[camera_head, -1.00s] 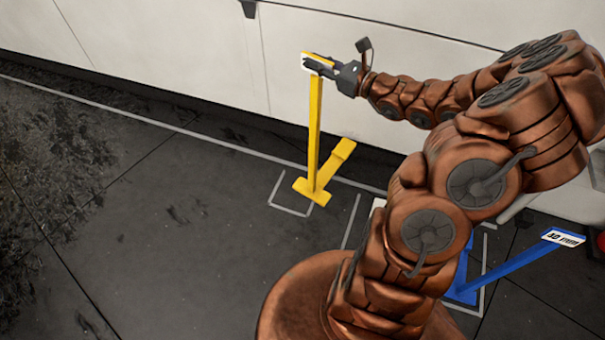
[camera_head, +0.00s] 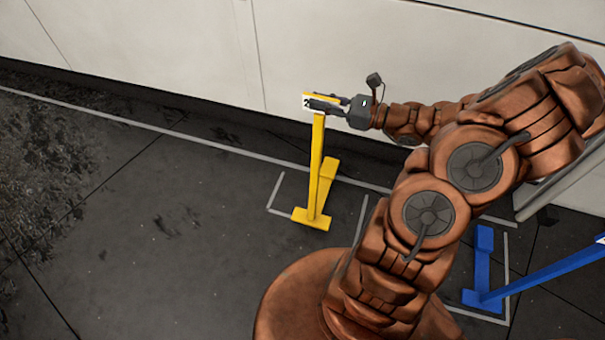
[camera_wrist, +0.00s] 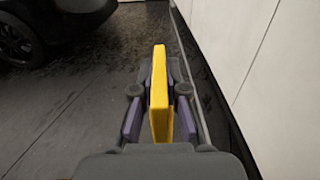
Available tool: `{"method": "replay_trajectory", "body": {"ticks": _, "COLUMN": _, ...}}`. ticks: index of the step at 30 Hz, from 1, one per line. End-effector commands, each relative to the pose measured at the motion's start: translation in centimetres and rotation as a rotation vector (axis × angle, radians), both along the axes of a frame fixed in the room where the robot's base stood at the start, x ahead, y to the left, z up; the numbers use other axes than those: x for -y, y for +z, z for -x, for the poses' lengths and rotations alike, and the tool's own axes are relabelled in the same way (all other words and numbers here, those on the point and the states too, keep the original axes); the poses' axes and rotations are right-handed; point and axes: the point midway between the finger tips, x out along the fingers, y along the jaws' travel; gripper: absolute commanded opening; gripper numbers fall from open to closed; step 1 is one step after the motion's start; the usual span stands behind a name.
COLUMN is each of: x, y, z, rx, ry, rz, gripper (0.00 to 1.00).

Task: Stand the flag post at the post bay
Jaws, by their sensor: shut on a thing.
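The yellow flag post (camera_head: 316,160) stands roughly upright, with a white number plate (camera_head: 307,103) at its top. In the wrist view the yellow top (camera_wrist: 159,95) sits between my fingers.
A blue post (camera_head: 545,275) leans to the right inside another marked bay (camera_head: 505,275). A white wall (camera_head: 160,50) runs along the back, with a long white floor line (camera_head: 150,128) before it. Dark floor at left is clear. A dark vehicle (camera_wrist: 45,25) shows in the wrist view.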

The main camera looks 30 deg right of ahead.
Motion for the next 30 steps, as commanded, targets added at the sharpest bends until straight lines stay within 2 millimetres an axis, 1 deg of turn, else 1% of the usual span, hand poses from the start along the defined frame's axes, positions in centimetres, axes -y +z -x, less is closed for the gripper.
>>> {"method": "replay_trajectory", "body": {"ticks": 1, "x": 0.0, "y": -0.4, "z": 0.2, "rx": 0.002, "ry": 0.005, "rz": -0.003, "gripper": 0.00}}
{"method": "replay_trajectory", "body": {"ticks": 3, "x": -0.1, "y": -0.6, "z": 0.5, "rx": 0.001, "ry": 0.011, "rz": -0.005, "gripper": 0.00}}
{"method": "replay_trajectory", "body": {"ticks": 12, "x": 0.0, "y": -0.7, "z": 0.7, "rx": 0.000, "ry": 0.012, "rz": -0.006, "gripper": 0.00}}
{"method": "replay_trajectory", "body": {"ticks": 17, "x": 0.0, "y": -0.8, "z": 0.4, "rx": 0.000, "ry": 0.013, "rz": -0.006, "gripper": 0.00}}
{"method": "replay_trajectory", "body": {"ticks": 20, "x": 0.0, "y": -0.9, "z": -0.5, "rx": -0.001, "ry": 0.014, "rz": -0.005, "gripper": 0.00}}
{"method": "replay_trajectory", "body": {"ticks": 23, "x": -0.2, "y": -1.0, "z": -1.8, "rx": -0.001, "ry": 0.016, "rz": -0.005, "gripper": 0.00}}
{"method": "replay_trajectory", "body": {"ticks": 30, "x": -0.4, "y": -1.4, "z": -5.4, "rx": 0.000, "ry": 0.018, "rz": -0.003, "gripper": 0.00}}
